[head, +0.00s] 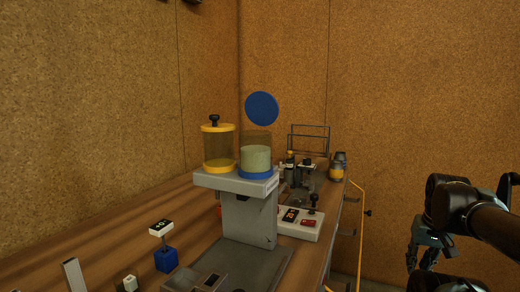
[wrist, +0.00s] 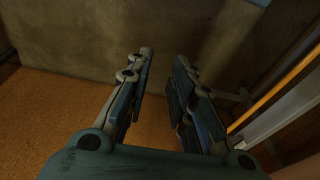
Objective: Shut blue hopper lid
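The blue hopper lid (head: 262,108) is a round disc, swung up and tilted above the blue hopper. The blue hopper (head: 255,160) is a clear cylinder with a blue base ring and pale contents, open at the top. It stands on a grey dispenser beside the yellow hopper (head: 219,148), whose lid with a black knob is on. My gripper (head: 418,248) is at the right of the head view, well away from the hoppers. In the wrist view, its two fingers (wrist: 160,85) are spread apart with nothing between them.
The grey dispenser (head: 248,215) stands on a wooden bench (head: 130,245). A white switch box (head: 300,224), a wire rack (head: 309,140) and a yellow-grey jar (head: 338,167) are nearby. A blue-based stand (head: 167,260) is at front left. Yellow handles line the bench's right side.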

